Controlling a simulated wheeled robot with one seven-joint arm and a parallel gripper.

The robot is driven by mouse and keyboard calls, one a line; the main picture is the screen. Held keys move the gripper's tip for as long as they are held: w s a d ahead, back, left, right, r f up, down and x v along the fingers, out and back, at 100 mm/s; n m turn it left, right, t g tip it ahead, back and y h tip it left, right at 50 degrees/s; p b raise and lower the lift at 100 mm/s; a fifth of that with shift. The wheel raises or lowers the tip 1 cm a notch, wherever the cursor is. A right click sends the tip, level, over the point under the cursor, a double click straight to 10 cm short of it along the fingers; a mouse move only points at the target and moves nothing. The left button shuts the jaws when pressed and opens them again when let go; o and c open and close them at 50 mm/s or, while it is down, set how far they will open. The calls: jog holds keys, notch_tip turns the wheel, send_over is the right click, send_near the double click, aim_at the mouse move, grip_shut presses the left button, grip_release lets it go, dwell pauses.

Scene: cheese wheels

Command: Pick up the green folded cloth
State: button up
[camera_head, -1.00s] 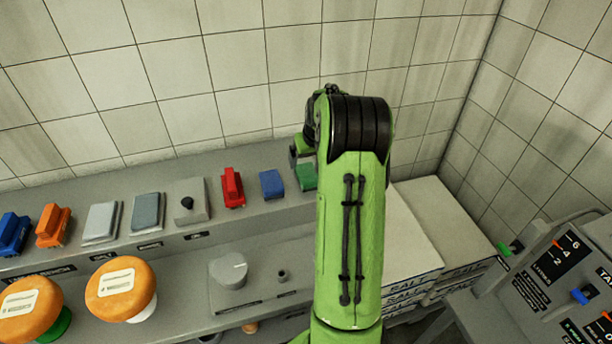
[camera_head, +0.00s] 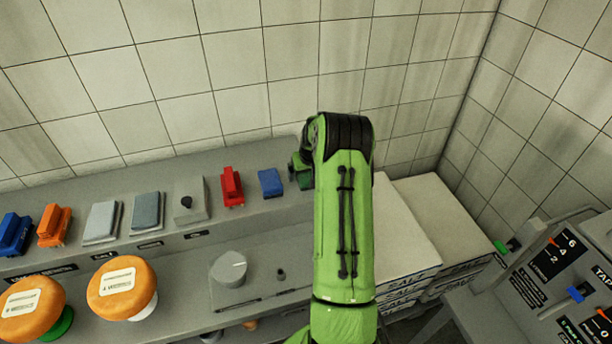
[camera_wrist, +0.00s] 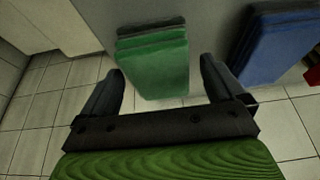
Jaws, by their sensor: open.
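The green folded cloth (camera_wrist: 153,65) lies on the grey shelf in the wrist view, ahead of my gripper and roughly between the lines of its two fingers. In the head view my arm hides most or all of it. My gripper (camera_wrist: 160,88) is open, with one dark finger on each side of the cloth's near end and nothing clearly held. In the head view my gripper (camera_head: 302,172) is low over the right part of the shelf, largely hidden by my arm. I cannot tell whether the fingers touch the cloth.
A blue folded cloth (camera_head: 270,183) lies just left of it, also in the wrist view (camera_wrist: 273,45). Further left are a red brush-like tool (camera_head: 231,187), a grey box with a black knob (camera_head: 191,202) and grey pads (camera_head: 147,212). White salt sacks (camera_head: 440,222) are stacked at right. Tiled wall stands behind.

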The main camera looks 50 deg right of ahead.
jog(key=shift+f+b, duration=0.25)
jog(key=shift+b, duration=0.1)
dwell(0.3)
jog(key=c, duration=1)
notch_tip(320, 180, up, 11)
jog(key=shift+f, duration=0.2)
jog(key=shift+c, duration=0.2)
jog(key=o, duration=0.4)
jog(key=shift+c, duration=1.5)
